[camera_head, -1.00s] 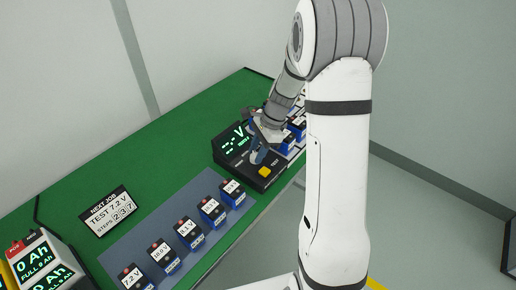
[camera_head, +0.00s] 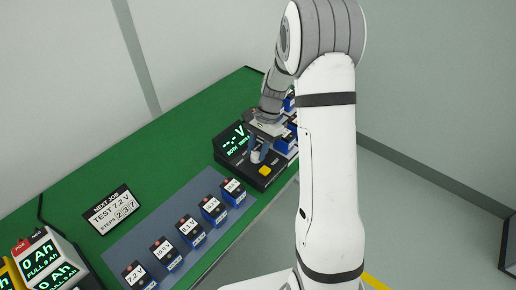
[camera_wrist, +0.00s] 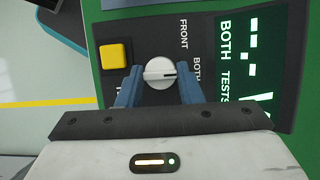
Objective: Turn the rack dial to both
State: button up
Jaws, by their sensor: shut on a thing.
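The rack dial (camera_wrist: 158,73) is a round white knob with a dark pointer line on a black panel. In the wrist view its pointer aims right, toward the printed BOTH label (camera_wrist: 197,68). My gripper (camera_wrist: 159,82) has its two blue fingers on either side of the knob, shut on it.
A yellow button (camera_wrist: 114,55) is close to the dial, on the same panel. Several labelled batteries (camera_head: 211,208) stand on a blue-grey mat (camera_head: 140,227). A NEXT JOB sign (camera_head: 111,210) reads TEST 7.2 V. More blue batteries stand beyond the tester. The green bench (camera_head: 150,155) behind is clear.

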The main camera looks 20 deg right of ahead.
jog(key=shift+w+r, duration=0.1)
jog(key=shift+w, duration=0.05)
jog(key=o, duration=1)
jog(key=shift+v, duration=3.85)
jog(key=s+a+r+n+t+h, duration=0.1)
jog(key=s+r+n, duration=0.2)
jog(key=s, duration=0.5)
jog(key=s+r+n+t+h, duration=0.1)
jog(key=s+r+n+t, duration=0.1)
jog(key=s, duration=0.5)
jog(key=s+a+r+n+t+h, duration=0.1)
jog(key=s+r+n, duration=0.3)
jog(key=s, duration=0.4)
jog(key=shift+s+a+n+t+h, duration=0.4)
jog(key=shift+n+t, duration=0.3)
jog(key=shift+n, duration=0.2)
